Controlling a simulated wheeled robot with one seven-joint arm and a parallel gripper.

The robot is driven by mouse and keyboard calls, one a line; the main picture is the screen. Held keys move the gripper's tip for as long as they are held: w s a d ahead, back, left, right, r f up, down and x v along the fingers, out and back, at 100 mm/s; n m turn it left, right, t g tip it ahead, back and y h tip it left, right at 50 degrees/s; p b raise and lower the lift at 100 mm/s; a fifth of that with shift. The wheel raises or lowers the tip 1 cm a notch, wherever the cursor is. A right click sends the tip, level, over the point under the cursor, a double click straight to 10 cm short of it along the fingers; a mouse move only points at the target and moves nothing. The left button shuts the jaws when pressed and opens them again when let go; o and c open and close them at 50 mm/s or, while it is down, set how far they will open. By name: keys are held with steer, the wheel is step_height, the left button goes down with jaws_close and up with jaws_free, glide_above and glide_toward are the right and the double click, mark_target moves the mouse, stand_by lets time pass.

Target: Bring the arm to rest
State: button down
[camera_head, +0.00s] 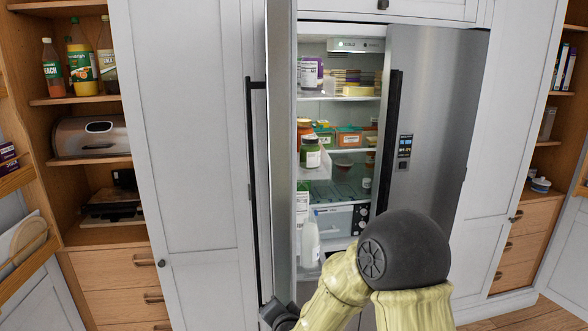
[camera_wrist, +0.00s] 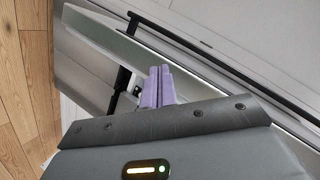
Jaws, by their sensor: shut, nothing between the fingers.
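My arm reaches up from the bottom of the head view, with its dark rounded joint in front of the fridge's lower right. The dark end of my arm shows low by the left fridge door's bottom edge, but the fingertips are hidden there. In the wrist view my gripper (camera_wrist: 159,86) shows two purple fingers pressed together, with nothing between them. The left fridge door (camera_head: 281,150) stands swung open, seen nearly edge-on. The right fridge door (camera_head: 440,130) also stands partly open. A long dark handle (camera_wrist: 220,68) runs past behind the fingers in the wrist view.
The fridge shelves hold jars (camera_head: 310,152), boxes and a white bottle (camera_head: 309,240). Wooden shelves with bottles (camera_head: 80,60) and a bread bin (camera_head: 90,137) stand at left. More wooden drawers (camera_head: 530,225) stand at right. Bare wooden floor (camera_wrist: 25,90) shows at the wrist view's left.

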steer(key=s+d+n+g+h, duration=0.3)
steer(key=s+d+n+g, duration=0.4)
steer(key=s+d, duration=1.2)
steer(key=s+g, duration=0.2)
steer(key=shift+d+r+n+g+h, duration=0.2)
steer(key=shift+d+n+g+h, duration=0.1)
steer(key=shift+d+n+g, duration=0.1)
